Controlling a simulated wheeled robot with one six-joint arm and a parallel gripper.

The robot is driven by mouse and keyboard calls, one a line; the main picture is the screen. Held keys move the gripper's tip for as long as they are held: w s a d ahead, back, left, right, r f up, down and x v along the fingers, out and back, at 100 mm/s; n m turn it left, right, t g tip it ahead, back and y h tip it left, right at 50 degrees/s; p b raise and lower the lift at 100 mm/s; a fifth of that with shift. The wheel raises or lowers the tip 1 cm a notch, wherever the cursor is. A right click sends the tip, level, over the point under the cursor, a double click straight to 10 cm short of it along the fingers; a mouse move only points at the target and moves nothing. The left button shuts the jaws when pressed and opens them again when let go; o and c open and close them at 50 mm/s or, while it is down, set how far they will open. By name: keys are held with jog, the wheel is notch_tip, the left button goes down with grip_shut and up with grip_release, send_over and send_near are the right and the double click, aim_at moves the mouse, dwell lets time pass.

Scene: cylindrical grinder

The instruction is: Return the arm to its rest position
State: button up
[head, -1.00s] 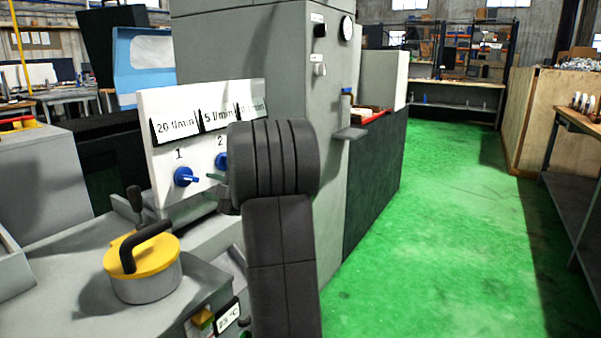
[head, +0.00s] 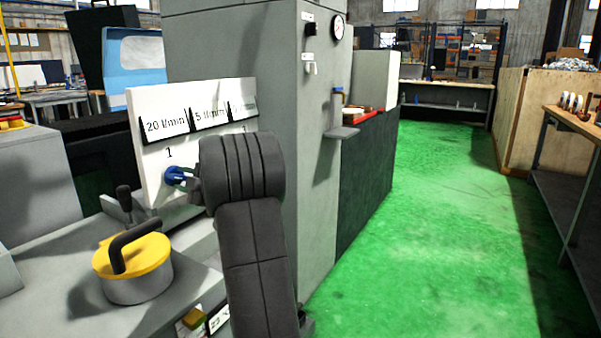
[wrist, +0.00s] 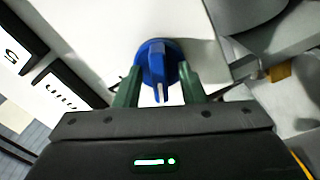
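My arm (head: 245,200) is raised in front of the white valve panel (head: 140,115). My gripper (wrist: 160,72) is at the blue knob under label 1; the same knob (head: 174,175) shows in the head view. In the wrist view the two green fingers stand apart, one on each side of the blue knob (wrist: 153,47). Gaps show between the fingers and the knob's raised grip, so the gripper looks open. Contact with the knob's round rim cannot be told. My arm hides the panel's right part and the knob 2 seen earlier.
A yellow-topped pot with a black handle (head: 133,262) stands on the grey machine bed, beside a small black lever (head: 125,198). The tall grey cabinet (head: 245,60) rises behind the panel. Green floor (head: 420,220) lies clear to the right, with a workbench (head: 570,160) beyond.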

jog(key=p+v, duration=0.2)
jog(key=v, duration=1.1)
jog(key=b+x, duration=0.1)
jog(key=x, duration=1.2)
jog(key=shift+w+a+r, duration=0.1)
jog(key=shift+a+r, duration=0.05)
jog(key=shift+r, duration=0.05)
jog(key=shift+r+m+p, duration=0.1)
jog(key=shift+m+p, duration=0.6)
jog(key=shift+m, duration=0.4)
jog(key=m+p, duration=0.6)
jog(key=shift+m, duration=0.4)
jog(key=shift+s+d+f+m, duration=0.2)
jog(key=shift+d+m, duration=0.1)
jog(key=shift+d, duration=0.05)
jog(key=v, duration=1.1)
jog(key=shift+s+d+p, duration=0.25)
jog(key=shift+p, duration=0.15)
